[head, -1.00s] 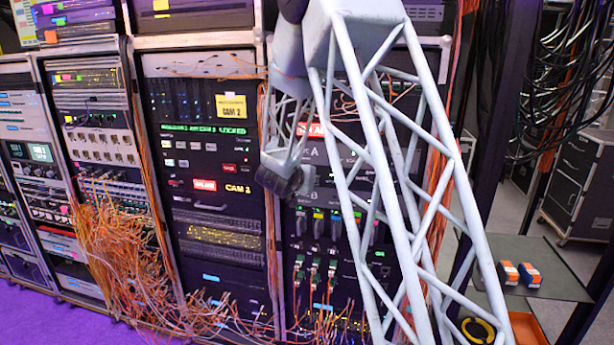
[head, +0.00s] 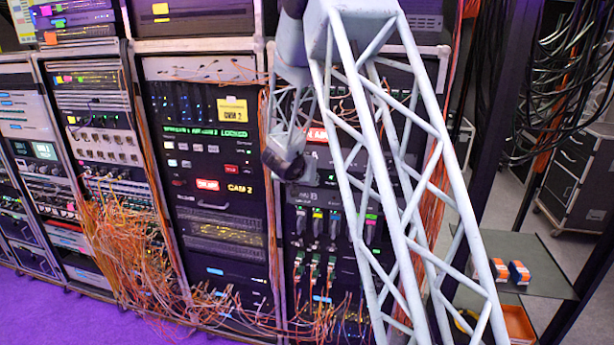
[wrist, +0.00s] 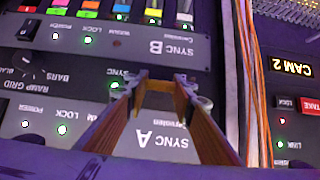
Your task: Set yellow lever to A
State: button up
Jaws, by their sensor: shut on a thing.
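My gripper (head: 283,165) is at the SYNC panel of the right-hand rack in the head view, where its jaws and what they hold are hidden. In the wrist view, which shows the panel upside down, the two fingers (wrist: 161,84) reach in between the SYNC B label (wrist: 171,48) and the SYNC A label (wrist: 153,140). An orange-yellow bar, which looks like the yellow lever (wrist: 160,88), spans between the fingertips, and the jaws are shut on it. I cannot tell the lever's exact angle.
Modules with coloured tabs (wrist: 122,10) sit beyond SYNC B in the wrist view. Orange cables (wrist: 247,75) run close beside the panel, next to the CAM 2 rack. A shelf (head: 540,262) with small orange-and-blue items stands at the right in the head view.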

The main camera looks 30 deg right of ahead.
jog(key=shift+o, duration=0.2)
jog(key=shift+w+r+g+y+p, duration=0.1)
jog(key=shift+r+g+y+p, duration=0.2)
jog(key=shift+p, duration=1.2)
jog(key=shift+f, duration=0.1)
jog(key=shift+c, duration=0.2)
jog(key=o, duration=0.9)
jog(key=shift+v, duration=6)
